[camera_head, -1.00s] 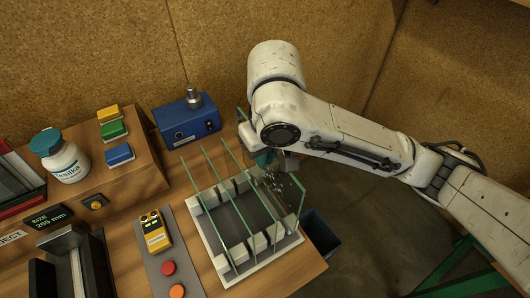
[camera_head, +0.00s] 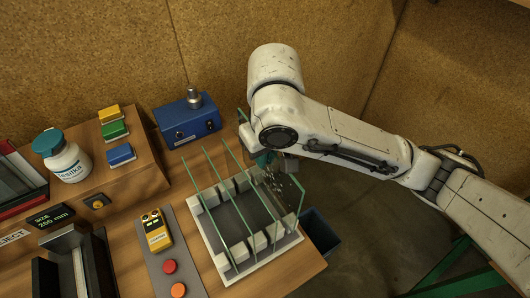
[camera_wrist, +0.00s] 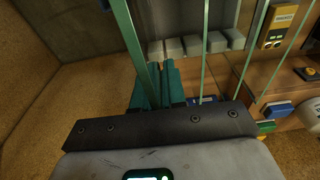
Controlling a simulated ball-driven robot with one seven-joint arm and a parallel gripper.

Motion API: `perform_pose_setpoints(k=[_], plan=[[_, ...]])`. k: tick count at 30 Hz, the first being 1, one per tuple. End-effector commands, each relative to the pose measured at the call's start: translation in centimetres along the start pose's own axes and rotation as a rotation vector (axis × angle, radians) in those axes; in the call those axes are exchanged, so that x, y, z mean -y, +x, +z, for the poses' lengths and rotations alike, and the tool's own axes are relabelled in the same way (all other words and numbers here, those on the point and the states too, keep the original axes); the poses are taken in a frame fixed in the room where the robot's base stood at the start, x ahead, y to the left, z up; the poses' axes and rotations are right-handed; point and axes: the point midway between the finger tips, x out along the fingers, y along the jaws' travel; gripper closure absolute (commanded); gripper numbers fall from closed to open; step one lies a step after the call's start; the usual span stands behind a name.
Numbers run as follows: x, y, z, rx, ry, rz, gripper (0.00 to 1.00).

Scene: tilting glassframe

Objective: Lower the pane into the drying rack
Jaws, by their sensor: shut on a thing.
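The drying rack (camera_head: 240,278) is a pale frame with rows of light blocks and a dark middle, on the wooden bench. My gripper (camera_head: 264,158) is at that pane's far end, mostly hidden behind my arm. In the wrist view, its teal fingers (camera_wrist: 155,88) are shut on this pane, whose green edge rises between them. Whether its lower edge sits in the slots cannot be told.
A blue box with a knob (camera_head: 187,120) stands behind the rack. A yellow device (camera_head: 156,232) and red and orange buttons (camera_head: 169,267) lie to the left. A dark blue bin (camera_head: 322,237) stands below the bench's right edge.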

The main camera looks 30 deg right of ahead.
Motion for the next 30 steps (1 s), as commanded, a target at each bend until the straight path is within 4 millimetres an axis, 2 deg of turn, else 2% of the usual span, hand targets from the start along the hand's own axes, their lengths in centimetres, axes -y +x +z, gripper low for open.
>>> perform_pose_setpoints(k=[15, 30], plan=[[0.0, -0.1, 0.0, -0.002, 0.001, 0.0, 1.0], [0.0, 1.0, 0.1, -0.002, 0.0, 0.0, 1.0]])
